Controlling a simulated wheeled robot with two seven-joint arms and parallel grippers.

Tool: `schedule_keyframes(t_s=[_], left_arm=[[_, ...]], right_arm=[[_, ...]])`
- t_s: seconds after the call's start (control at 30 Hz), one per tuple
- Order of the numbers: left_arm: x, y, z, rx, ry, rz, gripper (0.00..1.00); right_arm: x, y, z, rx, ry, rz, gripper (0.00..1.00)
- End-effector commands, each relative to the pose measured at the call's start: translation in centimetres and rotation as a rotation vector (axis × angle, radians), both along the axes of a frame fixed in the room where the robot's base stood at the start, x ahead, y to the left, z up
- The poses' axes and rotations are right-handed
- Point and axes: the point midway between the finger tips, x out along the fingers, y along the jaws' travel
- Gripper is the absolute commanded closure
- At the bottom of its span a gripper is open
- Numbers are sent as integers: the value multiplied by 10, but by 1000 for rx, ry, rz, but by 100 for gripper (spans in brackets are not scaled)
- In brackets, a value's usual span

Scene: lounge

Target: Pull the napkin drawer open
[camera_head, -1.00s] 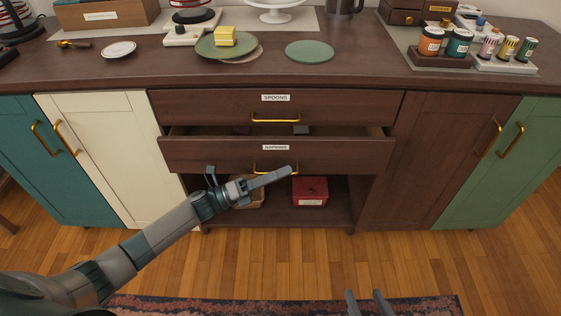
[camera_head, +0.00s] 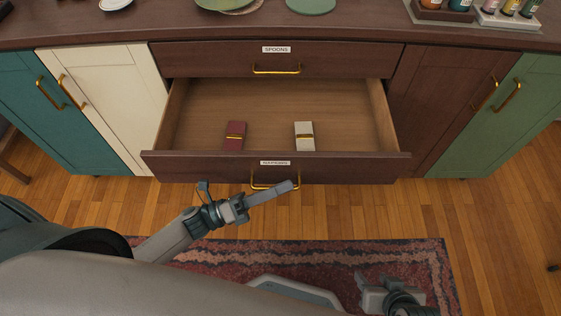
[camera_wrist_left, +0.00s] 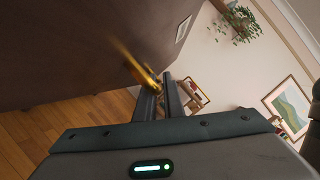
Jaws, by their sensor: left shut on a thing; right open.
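The napkin drawer (camera_head: 220,166) is pulled far out below the spoons drawer, its label on the top edge of the front. Inside lie a red napkin bundle (camera_head: 234,136) and a pale napkin bundle (camera_head: 304,136), both near the front. My left gripper (camera_head: 280,190) is at the drawer's brass handle (camera_head: 262,186) and is shut on it. In the left wrist view the handle (camera_wrist_left: 143,70) runs blurred between the fingers (camera_wrist_left: 160,95). My right gripper (camera_head: 370,286) is open and empty, low at the bottom right above the rug.
The closed spoons drawer (camera_head: 210,58) is directly above. A cream door (camera_head: 105,95) and a teal door (camera_head: 62,120) are on the left, a green door (camera_head: 495,120) on the right. A patterned rug (camera_head: 400,255) covers the floor in front.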

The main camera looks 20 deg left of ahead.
Motion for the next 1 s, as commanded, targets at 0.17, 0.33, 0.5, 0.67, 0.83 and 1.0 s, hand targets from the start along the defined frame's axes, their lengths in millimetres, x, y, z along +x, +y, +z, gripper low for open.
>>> schedule_keyframes(t_s=[0.17, 0.33, 0.5, 0.67, 0.83, 1.0], left_arm=[[-23, -6, 0, 2, 1, 0, 100], [-30, -9, -1, 2, 0, 0, 100], [-31, -9, -1, 2, 0, -1, 100], [-31, -9, -1, 2, 0, -1, 100], [-31, -9, -1, 2, 0, 0, 84], [-31, -9, -1, 1, -1, -1, 84]], right_arm=[[-3, -5, 0, -14, 23, -3, 56], [-4, -6, -1, -19, 33, -5, 56], [-5, -6, -1, -20, 35, -5, 56], [-5, -6, -1, -19, 35, -5, 56], [-5, -6, -1, -19, 34, -5, 56], [-4, -6, -1, -19, 33, -5, 56]])
